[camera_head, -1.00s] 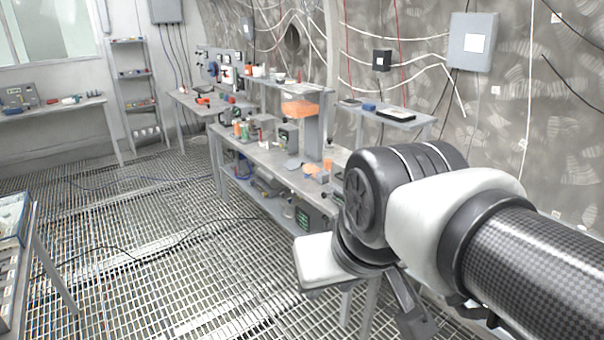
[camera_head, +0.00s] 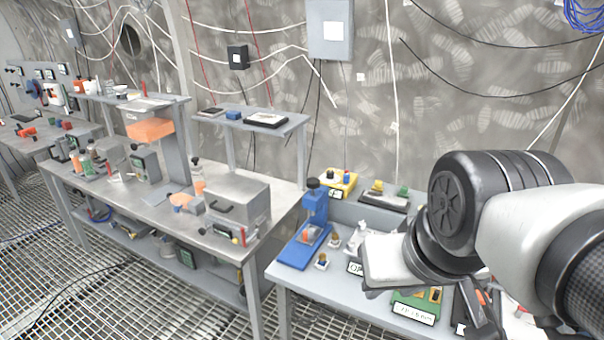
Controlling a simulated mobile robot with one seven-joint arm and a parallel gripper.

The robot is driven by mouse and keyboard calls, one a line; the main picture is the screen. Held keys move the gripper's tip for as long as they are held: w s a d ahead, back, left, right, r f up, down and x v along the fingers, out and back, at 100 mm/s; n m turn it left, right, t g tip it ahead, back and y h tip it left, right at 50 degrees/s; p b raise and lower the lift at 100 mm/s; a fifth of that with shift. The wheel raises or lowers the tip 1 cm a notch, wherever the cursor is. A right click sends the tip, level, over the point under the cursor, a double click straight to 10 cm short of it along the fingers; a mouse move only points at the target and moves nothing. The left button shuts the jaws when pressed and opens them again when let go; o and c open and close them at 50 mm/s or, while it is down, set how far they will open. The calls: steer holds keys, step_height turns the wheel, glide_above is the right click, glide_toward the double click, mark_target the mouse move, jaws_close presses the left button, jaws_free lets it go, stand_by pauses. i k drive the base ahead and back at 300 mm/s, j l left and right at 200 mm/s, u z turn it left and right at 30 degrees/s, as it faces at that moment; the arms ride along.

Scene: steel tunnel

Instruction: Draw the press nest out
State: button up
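A small blue press (camera_head: 316,208) with a dark knob on top stands on the right-hand table. Its blue base plate points towards the front left, with a small reddish piece under the head. A larger grey column with an orange block (camera_head: 150,129) stands on the long bench to the left. I cannot tell which of these holds the press nest, and no nest shows clearly. My gripper (camera_head: 472,312) is low at the right, over the right-hand table and right of the blue press, apart from it. My arm partly hides it, so its opening does not show.
The right-hand table (camera_head: 300,283) also carries a yellow box (camera_head: 338,183), a green labelled box (camera_head: 416,304) and several small parts. A grey metal box (camera_head: 228,211) sits at the near end of the long bench.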

mark_target(311, 233)
steer(key=u, duration=0.1)
steer(key=k+j+z, duration=0.1)
steer(key=i, duration=0.6)
steer(key=i+j, duration=0.15)
steer(key=j, duration=0.2)
steer(key=i+j, duration=0.1)
steer(key=j, duration=0.25)
steer(key=i+j, duration=0.15)
steer(key=j, duration=0.15)
steer(key=i+j, duration=0.1)
steer(key=j, duration=0.25)
steer(key=i+j, duration=0.15)
steer(key=j, duration=0.2)
steer(key=j+z, duration=0.15)
steer(key=z, duration=0.3)
steer(key=j+z, duration=0.15)
steer(key=z, duration=0.25)
steer(key=j+z, duration=0.15)
steer(key=z, duration=0.3)
steer(key=i+l+z, duration=0.1)
steer(key=z, duration=0.2)
